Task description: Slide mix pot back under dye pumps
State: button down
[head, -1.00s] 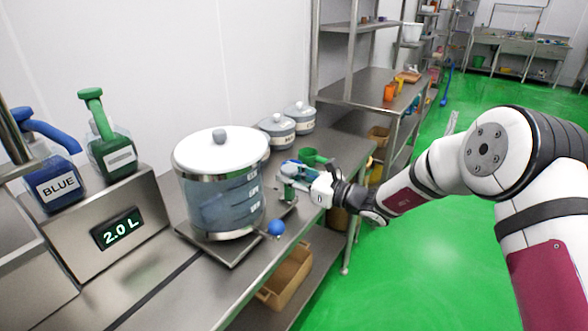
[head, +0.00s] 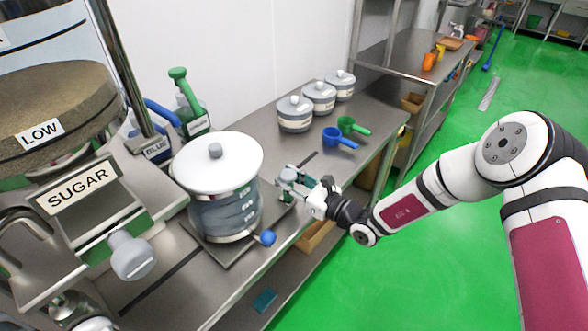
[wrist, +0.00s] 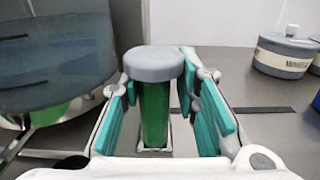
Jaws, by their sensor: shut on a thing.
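The mix pot (head: 222,216) is a clear round vessel with a white lid and a blue ball-ended tap, upright on a metal sled (head: 232,252) on the counter. My gripper (head: 288,180) is at the pot's right side. In the wrist view my gripper (wrist: 160,95) has its teal pads on either side of a green upright handle (wrist: 154,112) with a grey cap, and is shut on it. The pot wall (wrist: 55,55) fills the left of that view. The blue dye pump (head: 157,150) and green dye pump (head: 193,118) stand behind and left of the pot, the blue one partly hidden.
A sugar dispenser (head: 85,187) marked LOW stands at the left, close to the pot. Several lidded canisters (head: 295,115), a blue scoop (head: 336,138) and a green scoop (head: 352,126) are farther right. Bare counter (head: 272,150) lies between pot and canisters.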

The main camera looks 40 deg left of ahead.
jog(key=shift+s, duration=0.2)
jog(key=c, duration=1.4)
grip_release()
jog(key=d, duration=1.2)
jog(key=shift+s, duration=0.45)
